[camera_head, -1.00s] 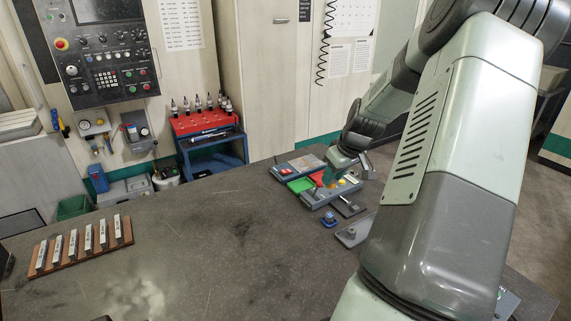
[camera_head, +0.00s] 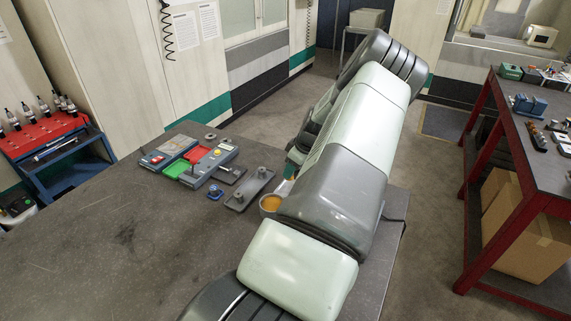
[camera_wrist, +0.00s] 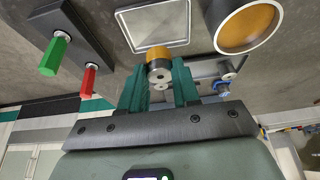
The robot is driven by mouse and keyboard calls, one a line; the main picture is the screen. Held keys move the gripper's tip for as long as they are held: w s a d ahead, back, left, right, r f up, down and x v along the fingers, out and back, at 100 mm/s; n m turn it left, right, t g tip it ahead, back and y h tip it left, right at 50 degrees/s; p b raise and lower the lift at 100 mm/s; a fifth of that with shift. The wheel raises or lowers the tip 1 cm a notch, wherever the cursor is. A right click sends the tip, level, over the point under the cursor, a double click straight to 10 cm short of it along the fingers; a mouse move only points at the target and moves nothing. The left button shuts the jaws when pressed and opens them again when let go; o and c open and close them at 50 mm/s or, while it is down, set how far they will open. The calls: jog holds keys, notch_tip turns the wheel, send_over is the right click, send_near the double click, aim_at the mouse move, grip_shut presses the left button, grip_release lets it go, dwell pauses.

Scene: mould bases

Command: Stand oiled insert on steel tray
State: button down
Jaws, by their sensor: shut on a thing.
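My gripper (camera_wrist: 159,82) has green fingers and is shut on a small round grey insert (camera_wrist: 158,72) with an amber-coloured far end. The square steel tray (camera_wrist: 155,41) lies just beyond the insert in the wrist view; the insert overlaps its near edge there, and I cannot tell the height between them. A round cup of amber oil (camera_wrist: 247,27) stands right of the tray. My arm hides most of the gripper there.
A grey plate with posts (camera_head: 249,189) lies left of the cup, with a blue part (camera_head: 215,193) beside it. Green (camera_wrist: 54,57) and red (camera_wrist: 88,81) pegs stand in the wrist view. The bench's near left is clear.

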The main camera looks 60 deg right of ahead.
jog(key=shift+f, duration=2.45)
jog(key=c, duration=0.7)
grip_release()
jog(key=shift+c, duration=0.2)
jog(key=v, duration=1)
jog(key=shift+r, duration=0.35)
